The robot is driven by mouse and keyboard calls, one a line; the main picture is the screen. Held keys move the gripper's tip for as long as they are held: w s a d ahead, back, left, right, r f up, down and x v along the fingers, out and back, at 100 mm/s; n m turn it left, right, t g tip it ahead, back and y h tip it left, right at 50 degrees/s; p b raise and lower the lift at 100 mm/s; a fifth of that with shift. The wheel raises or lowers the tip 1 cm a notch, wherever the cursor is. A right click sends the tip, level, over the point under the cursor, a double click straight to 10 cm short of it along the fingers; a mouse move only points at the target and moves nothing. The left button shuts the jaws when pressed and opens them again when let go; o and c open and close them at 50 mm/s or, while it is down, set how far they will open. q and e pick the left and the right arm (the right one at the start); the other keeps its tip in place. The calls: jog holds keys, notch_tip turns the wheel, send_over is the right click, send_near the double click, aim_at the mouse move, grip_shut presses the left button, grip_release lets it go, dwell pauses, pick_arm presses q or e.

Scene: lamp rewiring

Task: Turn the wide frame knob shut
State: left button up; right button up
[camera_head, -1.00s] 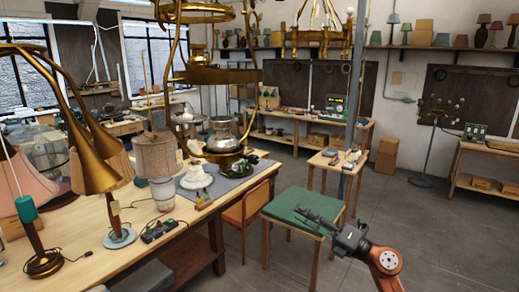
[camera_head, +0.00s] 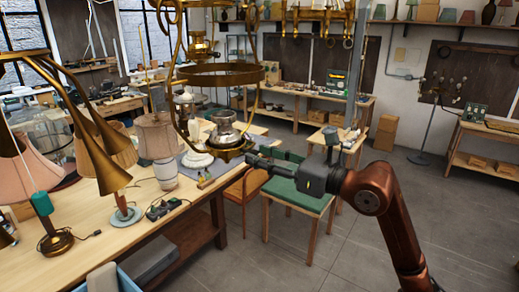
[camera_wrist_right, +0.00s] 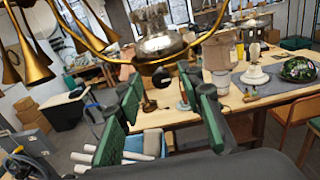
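A hanging brass frame (camera_head: 212,76) with a wide ring stands out in front of the long bench in the head view; a glass and metal body (camera_head: 225,128) sits at its base. In the right wrist view the frame's brass arms (camera_wrist_right: 88,38) curve to a silver body (camera_wrist_right: 160,45), with a small dark knob (camera_wrist_right: 161,77) under it. My right gripper (camera_head: 257,161) reaches the frame's base from the right. In the wrist view its green-padded fingers (camera_wrist_right: 163,92) are apart, with the knob beyond the gap. Contact cannot be told. My left gripper is not in view.
The wooden bench (camera_head: 110,240) on the left carries a shaded lamp (camera_head: 157,145), more lamps and small parts. An orange chair (camera_head: 240,190) and a green-topped stool (camera_head: 300,192) stand below my right arm. The floor at the right (camera_head: 460,220) is clear.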

jog(key=shift+w+a, duration=0.3)
jog(key=shift+c, duration=0.2)
grip_shut()
